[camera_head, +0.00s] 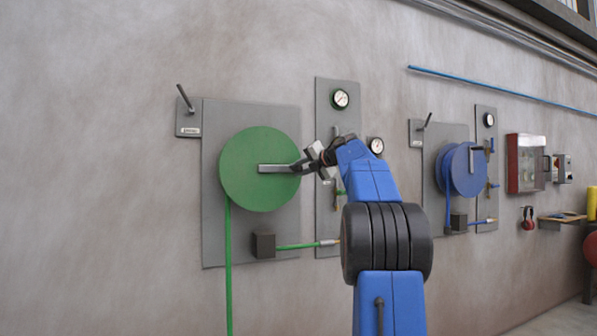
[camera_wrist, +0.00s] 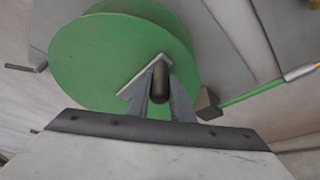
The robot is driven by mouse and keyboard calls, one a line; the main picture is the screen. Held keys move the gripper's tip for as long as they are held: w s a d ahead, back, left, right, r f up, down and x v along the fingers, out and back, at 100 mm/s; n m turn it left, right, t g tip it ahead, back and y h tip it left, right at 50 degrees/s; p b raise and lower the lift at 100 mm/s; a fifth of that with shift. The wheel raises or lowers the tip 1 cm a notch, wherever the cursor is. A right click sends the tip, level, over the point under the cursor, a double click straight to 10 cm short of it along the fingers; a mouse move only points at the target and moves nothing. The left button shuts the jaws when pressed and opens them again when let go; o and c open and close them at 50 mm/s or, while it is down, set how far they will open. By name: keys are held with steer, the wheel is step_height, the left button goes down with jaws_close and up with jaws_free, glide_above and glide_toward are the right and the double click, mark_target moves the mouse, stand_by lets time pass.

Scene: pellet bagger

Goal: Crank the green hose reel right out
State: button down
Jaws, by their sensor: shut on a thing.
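The green hose reel (camera_head: 245,182) is a round green disc on a grey wall plate, left of centre in the head view. It also fills the upper middle of the wrist view (camera_wrist: 110,60). Its grey crank arm (camera_head: 278,168) points right from the hub. My gripper (camera_head: 314,160) is at the outer end of that crank. In the wrist view the fingers (camera_wrist: 160,103) are shut around the dark crank handle (camera_wrist: 161,80). A green hose (camera_head: 228,270) hangs straight down from the reel's left side.
A dark block (camera_head: 263,245) with a short green hose sits below the reel. A gauge panel (camera_head: 322,100) is right of it. A blue hose reel (camera_head: 463,170) and a red cabinet (camera_head: 525,163) are farther right. A lever (camera_head: 186,98) sticks out at upper left.

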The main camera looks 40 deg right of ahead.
steer(key=shift+a+r, duration=0.1)
steer(key=c, duration=1.6)
jaws_free()
steer(key=shift+o, duration=0.2)
steer(key=shift+s, duration=0.3)
steer(key=v, duration=1.6)
steer(key=shift+s, duration=0.35)
